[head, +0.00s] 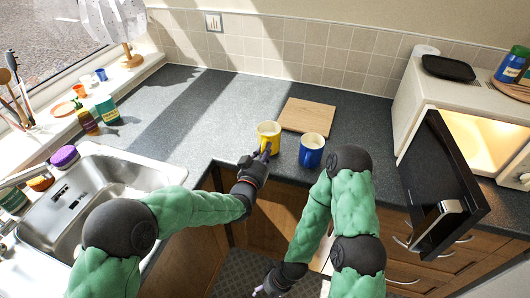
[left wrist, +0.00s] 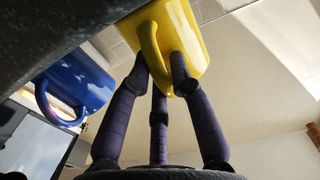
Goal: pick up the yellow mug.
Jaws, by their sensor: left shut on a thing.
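The yellow mug (head: 267,133) is upright near the front edge of the dark counter, in the head view's middle. My left gripper (head: 264,154) is at its front side, shut on it. In the left wrist view the yellow mug (left wrist: 186,30) is large, and the purple fingers (left wrist: 163,80) close around its handle. I cannot tell whether its base touches the counter. My right gripper (head: 262,291) hangs low at the bottom edge, away from the mug; its fingers are too small to read.
A blue mug (head: 311,151) stands close to the right of the yellow one. A wooden board (head: 307,115) lies behind them. A sink (head: 110,185) is at left. A microwave with its dark door (head: 440,185) open is at right. The counter left of the mugs is clear.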

